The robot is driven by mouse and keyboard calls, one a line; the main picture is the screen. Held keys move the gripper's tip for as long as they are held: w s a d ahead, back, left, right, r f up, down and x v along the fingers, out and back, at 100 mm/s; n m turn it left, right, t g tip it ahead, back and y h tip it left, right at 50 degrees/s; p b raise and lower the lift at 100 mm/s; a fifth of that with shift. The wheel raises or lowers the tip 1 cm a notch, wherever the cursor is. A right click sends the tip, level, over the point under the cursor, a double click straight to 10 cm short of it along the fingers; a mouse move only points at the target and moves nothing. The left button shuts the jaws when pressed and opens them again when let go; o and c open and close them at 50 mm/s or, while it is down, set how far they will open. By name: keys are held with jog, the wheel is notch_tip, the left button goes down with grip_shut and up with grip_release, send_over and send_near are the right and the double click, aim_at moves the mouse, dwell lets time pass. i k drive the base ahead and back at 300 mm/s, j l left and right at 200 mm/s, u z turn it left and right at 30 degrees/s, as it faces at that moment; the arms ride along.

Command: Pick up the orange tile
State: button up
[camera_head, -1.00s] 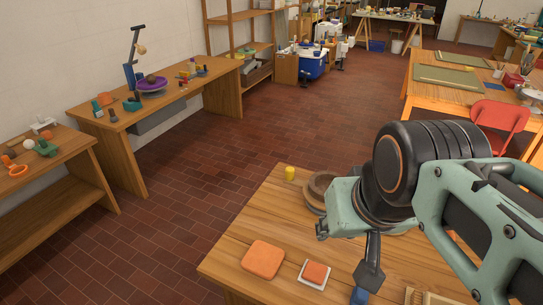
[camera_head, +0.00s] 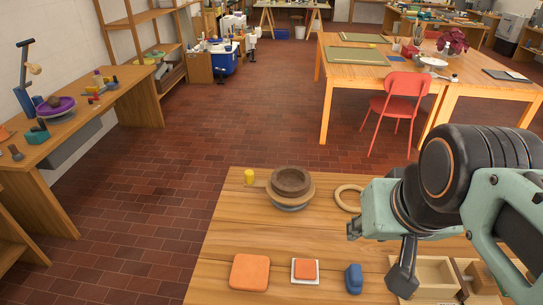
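A large orange square tile (camera_head: 249,272) with rounded corners lies flat near the front left of the wooden table. Beside it on the right, a smaller orange square (camera_head: 306,269) lies on a white square (camera_head: 294,278). Both are uncovered. My gripper (camera_head: 403,278) hangs at the right, over the wooden box area and well right of both orange pieces. A dark finger points down; the rest of the gripper is partly hidden, so its opening is unclear. I see nothing held in it.
A blue block (camera_head: 353,279) stands between the white square and my gripper. Behind are a yellow cylinder (camera_head: 249,177), a brown bowl on a round stand (camera_head: 291,184) and a wooden ring (camera_head: 349,197). A wooden box (camera_head: 436,272) is at right. The table's middle is clear.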

aim_at(249, 273)
jog(key=k+j+z, duration=0.1)
jog(key=j+z, duration=0.15)
jog(key=k+j+z, duration=0.2)
jog(key=j, duration=0.25)
jog(key=k+j+z, duration=0.1)
jog(key=j, duration=0.25)
jog(key=k+j+z, duration=0.1)
jog(key=k+j, duration=0.15)
jog(key=j, duration=0.1)
